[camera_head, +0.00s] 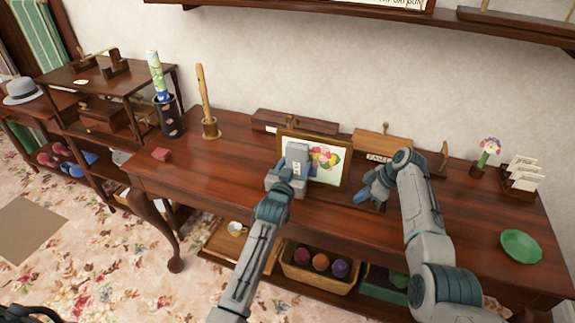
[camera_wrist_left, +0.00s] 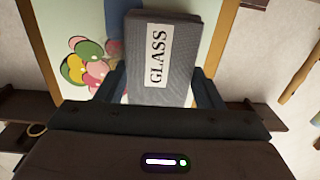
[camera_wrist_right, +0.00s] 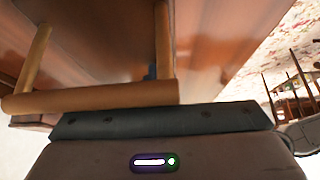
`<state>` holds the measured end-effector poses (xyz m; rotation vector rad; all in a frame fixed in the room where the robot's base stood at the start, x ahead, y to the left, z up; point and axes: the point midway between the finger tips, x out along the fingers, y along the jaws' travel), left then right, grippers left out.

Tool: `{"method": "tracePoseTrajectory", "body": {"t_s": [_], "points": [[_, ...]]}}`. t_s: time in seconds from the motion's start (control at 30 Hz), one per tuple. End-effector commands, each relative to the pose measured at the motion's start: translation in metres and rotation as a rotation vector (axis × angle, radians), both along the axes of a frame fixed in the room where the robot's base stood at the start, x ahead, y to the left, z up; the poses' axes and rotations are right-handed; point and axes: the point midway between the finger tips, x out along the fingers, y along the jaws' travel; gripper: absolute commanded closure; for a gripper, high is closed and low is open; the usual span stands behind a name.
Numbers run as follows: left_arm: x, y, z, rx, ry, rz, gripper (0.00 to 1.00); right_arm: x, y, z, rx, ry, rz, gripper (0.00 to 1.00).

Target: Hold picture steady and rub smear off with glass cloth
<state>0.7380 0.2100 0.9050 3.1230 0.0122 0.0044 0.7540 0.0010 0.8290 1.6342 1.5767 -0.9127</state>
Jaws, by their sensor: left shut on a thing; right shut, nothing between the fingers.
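My left gripper (camera_head: 287,184) is shut on the grey glass cloth (camera_head: 298,158), in front of the picture's left half. In the left wrist view the cloth (camera_wrist_left: 175,70) shows its "GLASS" label over the picture (camera_wrist_left: 75,25); I cannot tell whether it touches the glass. A blurred blue patch (camera_wrist_left: 116,38) shows beside the cloth; I cannot tell whether it is the smear. My right gripper (camera_head: 370,190) is shut and empty by the picture's lower right corner; contact with the frame is unclear.
The wooden table (camera_head: 228,160) has clear room left of the picture. A wooden box (camera_head: 383,146) with a label is behind right. A flower holder (camera_head: 487,158), a card rack (camera_head: 522,178) and a green dish (camera_head: 521,246) are at right. A basket (camera_head: 315,281) with balls is below.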

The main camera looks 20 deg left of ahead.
Motion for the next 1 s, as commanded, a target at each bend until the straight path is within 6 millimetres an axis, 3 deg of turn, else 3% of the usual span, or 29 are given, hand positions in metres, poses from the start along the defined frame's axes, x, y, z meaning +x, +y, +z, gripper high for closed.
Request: {"method": "tracePoseTrajectory", "body": {"t_s": [1.0], "points": [[0.002, -0.066, 0.000, -0.001, 0.000, -0.001, 0.57, -0.002, 0.000, -0.003, -0.002, 0.005, 0.001, 1.00]]}}
